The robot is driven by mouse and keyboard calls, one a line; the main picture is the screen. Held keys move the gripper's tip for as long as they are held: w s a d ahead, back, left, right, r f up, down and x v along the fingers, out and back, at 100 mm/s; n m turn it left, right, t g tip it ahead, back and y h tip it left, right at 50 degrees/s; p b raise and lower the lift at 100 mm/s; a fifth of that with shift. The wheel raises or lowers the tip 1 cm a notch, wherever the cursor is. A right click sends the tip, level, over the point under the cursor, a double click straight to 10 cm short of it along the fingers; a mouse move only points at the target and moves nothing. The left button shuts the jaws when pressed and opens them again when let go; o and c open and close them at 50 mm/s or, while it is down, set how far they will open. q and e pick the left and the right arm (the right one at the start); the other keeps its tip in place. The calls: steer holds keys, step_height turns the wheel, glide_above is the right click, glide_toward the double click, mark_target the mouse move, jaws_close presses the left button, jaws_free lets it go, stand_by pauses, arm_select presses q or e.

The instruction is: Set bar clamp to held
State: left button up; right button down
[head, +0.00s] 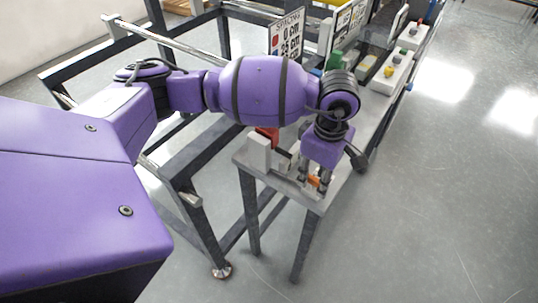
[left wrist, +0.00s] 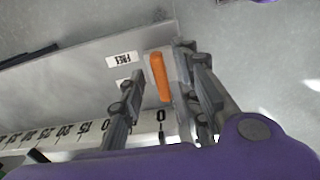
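The bar clamp shows as an orange lever (left wrist: 160,76) on a grey surface in the left wrist view. A bit of the orange lever shows in the head view (head: 314,181), under my left gripper (head: 314,186) at the near end of the narrow bench. In the left wrist view my left gripper (left wrist: 157,66) is open, with the lever between its fingers, close to the right finger and clear of the left one. A white label reading FREE (left wrist: 122,59) lies left of the lever. A second label is mostly hidden behind the left finger. My right gripper is not in view.
A ruler strip (left wrist: 60,137) with numbers runs below the lever. In the head view a red part and a white block (head: 259,151) stand left of the gripper. Sign boards (head: 288,36) and a control box (head: 397,66) stand farther along the bench. The floor at right is clear.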

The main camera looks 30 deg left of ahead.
mark_target(317, 180)
arm_select(q)
step_height(317, 180, up, 12)
stand_by(0.5)
stand_by(0.4)
